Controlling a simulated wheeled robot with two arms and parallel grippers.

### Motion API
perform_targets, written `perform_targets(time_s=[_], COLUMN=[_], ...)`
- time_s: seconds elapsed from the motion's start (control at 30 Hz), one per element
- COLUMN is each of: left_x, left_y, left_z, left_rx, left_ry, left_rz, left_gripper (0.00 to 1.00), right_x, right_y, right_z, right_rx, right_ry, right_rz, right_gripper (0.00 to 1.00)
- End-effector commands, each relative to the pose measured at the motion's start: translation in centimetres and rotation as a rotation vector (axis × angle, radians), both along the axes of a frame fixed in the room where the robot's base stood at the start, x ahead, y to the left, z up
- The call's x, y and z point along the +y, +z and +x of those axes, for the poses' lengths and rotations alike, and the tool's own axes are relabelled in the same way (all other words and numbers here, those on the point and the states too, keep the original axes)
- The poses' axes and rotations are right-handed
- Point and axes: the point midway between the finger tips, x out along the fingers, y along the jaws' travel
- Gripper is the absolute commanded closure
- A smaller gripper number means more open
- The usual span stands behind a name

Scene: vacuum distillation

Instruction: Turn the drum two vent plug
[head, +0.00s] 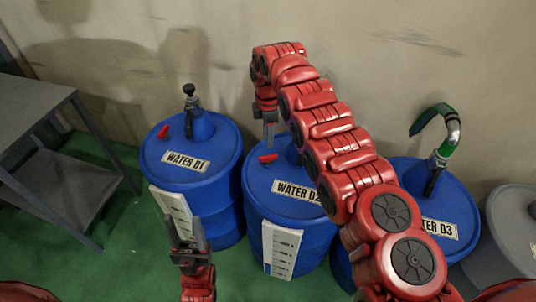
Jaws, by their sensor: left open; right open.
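The blue drum labelled WATER D2 (261,205) stands in the middle of the head view. Its red vent plug (267,158) shows on the lid, left of centre. My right gripper (269,142) is open and points down just above the plug; I cannot tell whether it touches it. My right arm hides the right side of this drum and part of its label. My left gripper (186,222) is open and empty, pointing up in front of the WATER D1 drum (217,176).
The WATER D1 drum has its own red plug (163,131) and a black-topped fitting (191,97). The WATER D3 drum (456,198) carries a green curved hose (432,115). A grey drum (512,225) stands right, a grey shelf (35,115) left. Green floor is open at lower left.

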Motion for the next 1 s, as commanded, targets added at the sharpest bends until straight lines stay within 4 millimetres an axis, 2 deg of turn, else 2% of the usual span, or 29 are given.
perform_targets(time_s=[0.13,0.23,0.3,0.43,0.67,0.7,0.77,0.93,1.0], left_x=[0.0,0.0,0.0,0.0,0.0,0.0,0.0,0.0,0.0], left_y=[-0.5,-0.8,-1.7,-2.1,-2.0,-1.9,-1.9,-2.0,-2.0], left_z=[0.0,0.0,0.0,0.0,0.0,0.0,0.0,0.0,0.0], left_rx=[0.000,0.000,0.000,0.000,0.000,0.000,0.000,0.000,0.000], left_ry=[0.000,0.000,0.000,0.000,0.000,0.000,0.000,0.000,0.000], left_rz=[0.000,0.000,0.000,0.000,0.000,0.000,0.000,0.000,0.000], left_gripper=[0.50,0.50,0.50,0.50,0.50,0.50,0.50,0.50,0.50], right_x=[0.2,0.1,0.2,0.1,0.0,0.1,0.1,0.1,0.0], right_y=[-3.9,-6.0,-7.4,-8.3,-8.3,-8.3,-8.3,-8.3,-8.3], right_z=[-0.1,-0.1,-0.1,0.0,0.0,0.0,0.0,0.1,0.1], right_rx=[0.003,0.003,0.001,-0.001,-0.002,-0.002,-0.002,-0.002,-0.002], right_ry=[0.002,0.002,0.002,0.002,0.001,0.001,0.001,0.001,0.001], right_rz=[0.000,-0.001,0.001,0.000,0.000,0.000,0.000,0.000,0.000], right_gripper=[0.55,0.55,0.55,0.55,0.55,0.57,0.68,0.98,1.00])
